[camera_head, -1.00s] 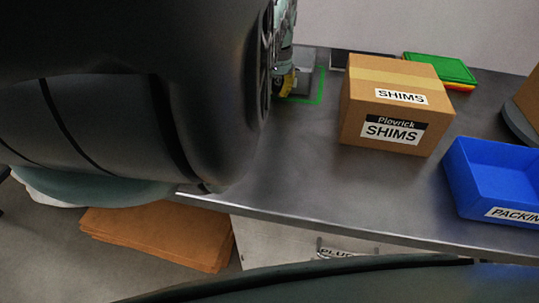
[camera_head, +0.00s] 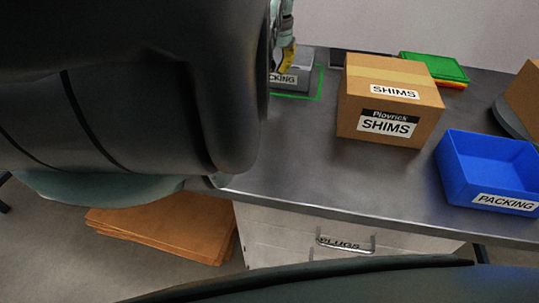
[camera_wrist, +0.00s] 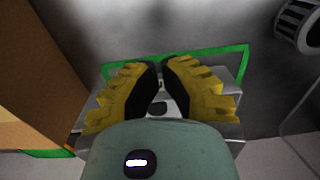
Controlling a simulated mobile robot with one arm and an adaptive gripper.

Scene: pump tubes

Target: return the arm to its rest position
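My gripper (camera_head: 286,62) is partly in the head view, just above a grey box (camera_head: 292,84) at the back of the bench. My large dark arm link covers the left of that view and hides much of the gripper. In the wrist view my gripper (camera_wrist: 161,66) shows two yellow fingers with black inner pads. They stand apart, with a narrow gap at the far ends and nothing held between them. The grey box (camera_wrist: 156,108) with a dark hole shows behind the fingers, apparently inside a green outline.
A cardboard SHIMS box (camera_head: 390,100) stands on the bench (camera_head: 330,175), right of the gripper. A blue PACKING bin (camera_head: 490,172) and green tray (camera_head: 434,66) lie farther right. A drawer labelled PLUGS (camera_head: 340,243) is below the bench edge. The front middle bench is clear.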

